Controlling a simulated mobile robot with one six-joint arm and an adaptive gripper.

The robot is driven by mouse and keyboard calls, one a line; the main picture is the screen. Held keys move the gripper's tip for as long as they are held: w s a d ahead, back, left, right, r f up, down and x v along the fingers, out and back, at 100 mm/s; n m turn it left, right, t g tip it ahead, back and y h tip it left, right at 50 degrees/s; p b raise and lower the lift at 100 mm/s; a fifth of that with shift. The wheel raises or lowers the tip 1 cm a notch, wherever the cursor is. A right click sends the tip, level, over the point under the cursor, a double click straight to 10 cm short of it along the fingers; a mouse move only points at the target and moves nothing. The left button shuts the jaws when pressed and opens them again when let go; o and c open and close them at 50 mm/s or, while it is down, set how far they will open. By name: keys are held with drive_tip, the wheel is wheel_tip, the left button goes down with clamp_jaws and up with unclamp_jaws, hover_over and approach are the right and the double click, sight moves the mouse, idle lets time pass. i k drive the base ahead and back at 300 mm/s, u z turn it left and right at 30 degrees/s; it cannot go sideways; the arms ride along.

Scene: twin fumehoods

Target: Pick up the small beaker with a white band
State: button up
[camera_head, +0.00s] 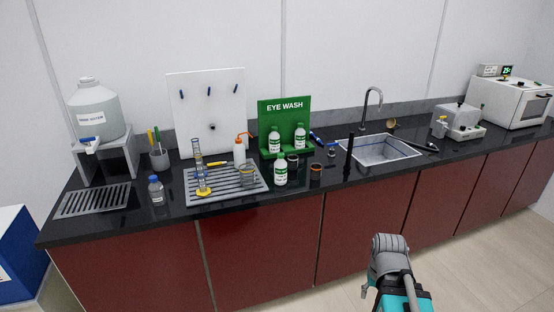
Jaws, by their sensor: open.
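A small clear glass beaker (247,177) stands at the right end of the grey slatted drying tray (226,196). Two small dark cup-like vessels stand on the counter to its right: one (293,161) behind the front green-and-white bottle, the other (316,171) to the right of that bottle. At this size I cannot tell which of these carries a white band. Part of my arm shows at the bottom right, in front of the cabinets and well apart from these vessels. My gripper's fingers cannot be made out.
A graduated cylinder (199,168) and orange-topped wash bottle (239,151) stand near the beaker. A green-and-white bottle (280,171) stands before the green eye wash stand (271,107). The sink (385,150) is to the right.

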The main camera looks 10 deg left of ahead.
sight(293, 164)
drive_tip(key=u, duration=0.4)
drive_tip(key=i, duration=1)
drive_tip(key=u, duration=0.45)
drive_tip(key=k, duration=0.9)
drive_tip(key=u, duration=0.15)
drive_tip(key=i, duration=0.6)
drive_tip(key=z, duration=0.05)
